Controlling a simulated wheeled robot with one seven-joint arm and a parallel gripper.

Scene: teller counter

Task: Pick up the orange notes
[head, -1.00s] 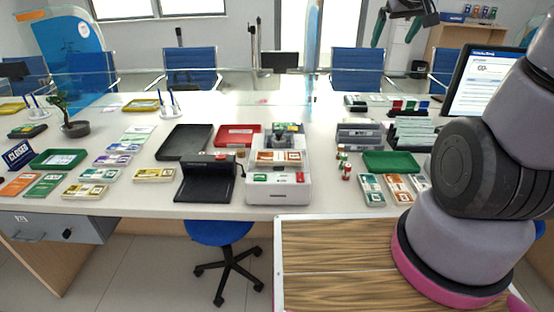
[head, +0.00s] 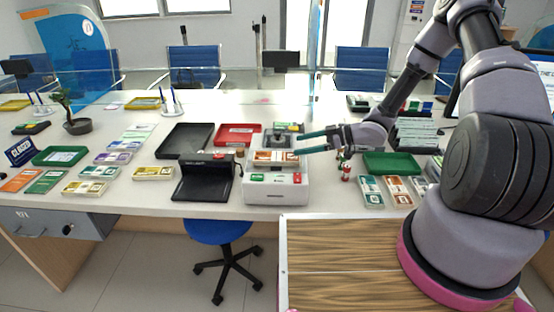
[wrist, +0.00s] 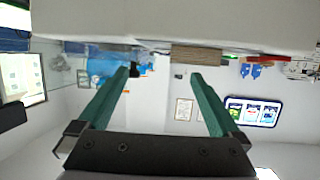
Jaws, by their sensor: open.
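Orange notes show in several places in the head view. One orange-banded bundle (head: 276,157) lies on the white counting machine (head: 276,191). A plain orange bundle (head: 20,181) lies at the far left of the counter, beside a green one. An orange-brown bundle (head: 398,191) lies at the right, between other bundles. My gripper (head: 300,143) points left above the right side of the machine, green fingers apart and nothing between them. In the wrist view my gripper (wrist: 160,73) is also open and empty, and no notes can be made out there.
A black card-reader-like device (head: 206,178) stands left of the machine. Behind are a black tray (head: 185,140) and a red tray (head: 237,134). A green tray (head: 388,162) and small red-capped bottles (head: 345,171) are at the right. The counter's front edge is mostly clear.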

